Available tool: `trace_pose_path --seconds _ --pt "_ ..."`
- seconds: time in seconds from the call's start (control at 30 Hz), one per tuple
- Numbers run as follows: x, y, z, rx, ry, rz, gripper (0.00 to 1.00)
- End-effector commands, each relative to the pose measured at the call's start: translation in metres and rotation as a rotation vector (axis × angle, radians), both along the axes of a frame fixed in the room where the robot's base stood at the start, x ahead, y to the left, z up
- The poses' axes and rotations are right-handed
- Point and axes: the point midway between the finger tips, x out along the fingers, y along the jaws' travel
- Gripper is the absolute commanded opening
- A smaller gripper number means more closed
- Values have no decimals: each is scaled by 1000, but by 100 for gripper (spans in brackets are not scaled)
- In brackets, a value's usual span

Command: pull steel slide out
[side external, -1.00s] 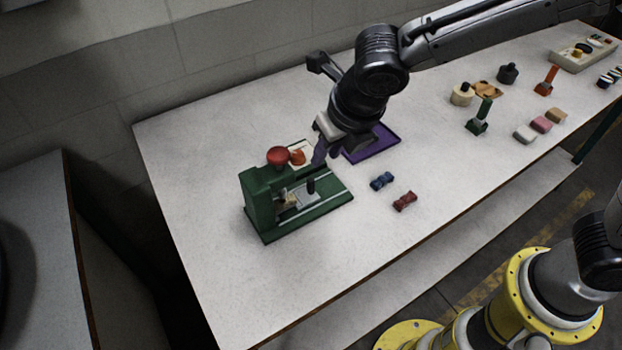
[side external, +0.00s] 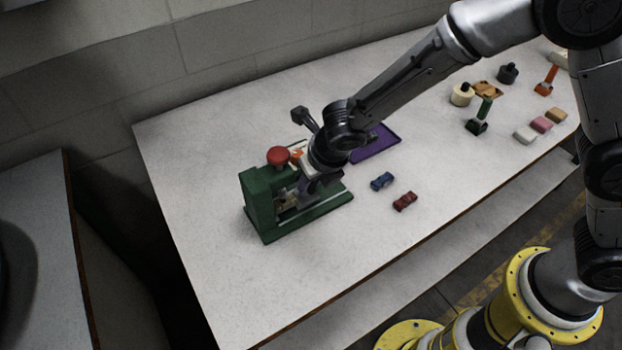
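The green hat press (side external: 258,203) stands on the white table at its left part, with a round red knob (side external: 278,155) on top. The steel slide (side external: 287,203) lies low on the green base; only a small part shows, and its dark upright knob is hidden behind my gripper. My gripper (side external: 304,200) is down over the press base, at the place of the slide's knob. Its fingers point down and are largely hidden, so I cannot tell whether they are open or closed on the knob.
A purple tray (side external: 381,143) lies right of the press, partly behind my wrist. A blue piece (side external: 382,181) and a red piece (side external: 404,201) lie in front of it. Stamps and coloured blocks stand at the far right. The table's front is clear.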

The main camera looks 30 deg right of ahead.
Motion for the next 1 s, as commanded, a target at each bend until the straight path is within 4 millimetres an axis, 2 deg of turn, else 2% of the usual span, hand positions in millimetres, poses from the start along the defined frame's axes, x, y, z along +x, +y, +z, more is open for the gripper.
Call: trace_pose_path --seconds 0.27,0.43,1.0 --pt "1 0 -1 0 -1 0 30" --pt "1 0 -1 0 -1 0 0" --pt "1 0 0 0 -1 0 0"
